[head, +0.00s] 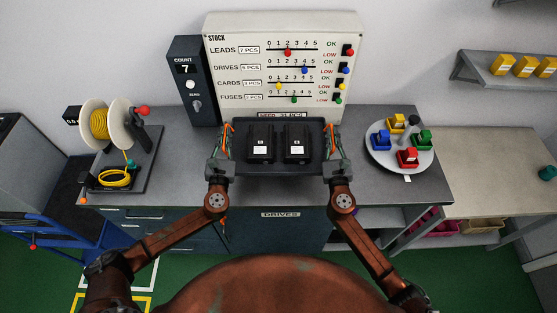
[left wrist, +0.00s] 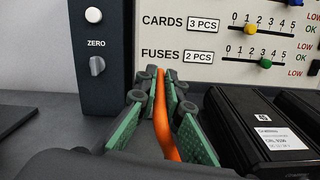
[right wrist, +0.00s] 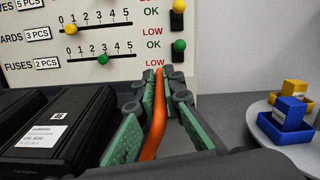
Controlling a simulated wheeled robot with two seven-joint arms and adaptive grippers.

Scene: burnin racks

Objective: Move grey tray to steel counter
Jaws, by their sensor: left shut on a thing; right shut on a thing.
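The grey tray (head: 278,171) is in the head view, in front of the stock board. It carries two black drive boxes (head: 261,145) with white labels, side by side. The tray has orange handles at its two ends. My left gripper (head: 224,146) is shut on the left orange handle (left wrist: 162,112). My right gripper (head: 334,146) is shut on the right orange handle (right wrist: 156,118). The tray is over or on the steel counter (head: 180,175); I cannot tell whether its underside touches the counter. The tray looks level.
A stock board (head: 285,65) and a count box (head: 193,82) stand behind the tray. A yellow cable spool (head: 100,124) stands at left. A round turntable (head: 385,160) with coloured bins stands at right. Bare counter lies on both sides of the tray.

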